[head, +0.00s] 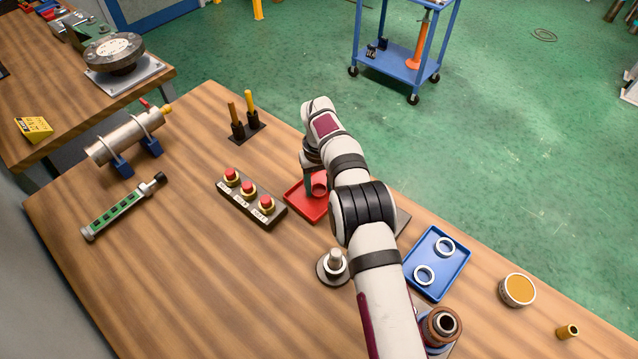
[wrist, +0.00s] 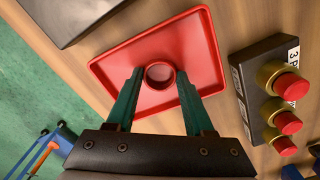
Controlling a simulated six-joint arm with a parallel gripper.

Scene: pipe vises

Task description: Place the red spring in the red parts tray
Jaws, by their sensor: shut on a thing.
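The red parts tray (head: 296,205) lies on the wooden table near its far edge, partly hidden by my arm in the head view. It fills the middle of the wrist view (wrist: 128,52). The red spring (wrist: 160,74) shows as a red ring between my fingertips, over the tray. In the head view the spring (head: 319,183) is a small red shape above the tray. My gripper (wrist: 160,82) is shut on the spring, one dark green finger on each side. Whether the spring touches the tray floor I cannot tell.
A button box (head: 250,198) with red buttons stands just left of the tray. A blue tray (head: 438,285) with two pale rings lies to the right. A round metal post (head: 333,266) stands nearer. A holder with two handles (head: 245,130) stands at the far left.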

